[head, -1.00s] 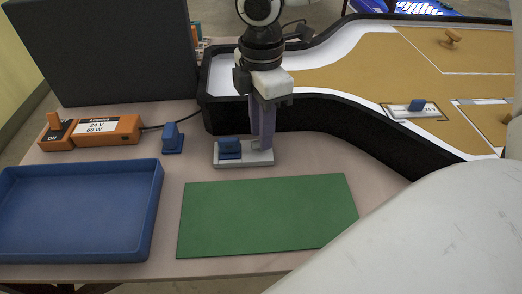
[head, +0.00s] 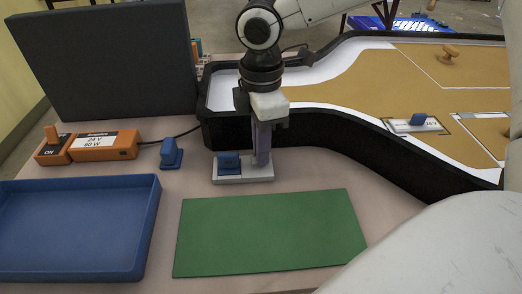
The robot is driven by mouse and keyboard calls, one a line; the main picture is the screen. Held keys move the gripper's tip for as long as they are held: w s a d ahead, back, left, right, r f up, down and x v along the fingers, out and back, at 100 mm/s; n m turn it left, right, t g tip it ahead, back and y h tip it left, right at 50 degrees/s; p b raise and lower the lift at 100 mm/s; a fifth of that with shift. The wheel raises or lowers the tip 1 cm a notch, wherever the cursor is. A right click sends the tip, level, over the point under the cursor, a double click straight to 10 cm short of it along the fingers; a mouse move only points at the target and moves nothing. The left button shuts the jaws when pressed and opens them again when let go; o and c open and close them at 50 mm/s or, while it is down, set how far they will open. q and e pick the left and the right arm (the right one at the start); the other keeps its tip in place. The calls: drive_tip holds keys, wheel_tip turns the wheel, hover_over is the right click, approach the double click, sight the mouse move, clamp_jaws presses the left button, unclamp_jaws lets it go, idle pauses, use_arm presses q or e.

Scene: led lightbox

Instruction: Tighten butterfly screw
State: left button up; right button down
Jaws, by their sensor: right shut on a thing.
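My right gripper (head: 262,163) reaches down from the top centre of the head view, its purplish fingers close together. Its tips are shut on the right end of a small white plate (head: 228,180), low over the pinkish table. A blue butterfly screw (head: 229,160) sits on the plate, just left of the fingers and apart from them. Whether the plate rests on the table is hard to tell. A second blue piece (head: 171,154) stands alone on the table, left of the plate. My left gripper is not in view.
A blue tray (head: 148,235) lies at the left, a green mat (head: 270,235) in front. A black-rimmed lightbox (head: 340,155) curves behind, holding a white piece with a blue knob (head: 418,119). An orange switch and power box (head: 105,146) stand at the back left.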

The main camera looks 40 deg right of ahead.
drive_tip(key=shift+m+p, duration=0.3)
drive_tip(key=shift+m, duration=0.8)
drive_tip(key=shift+m+p, duration=0.4)
drive_tip(key=shift+m, duration=1.3)
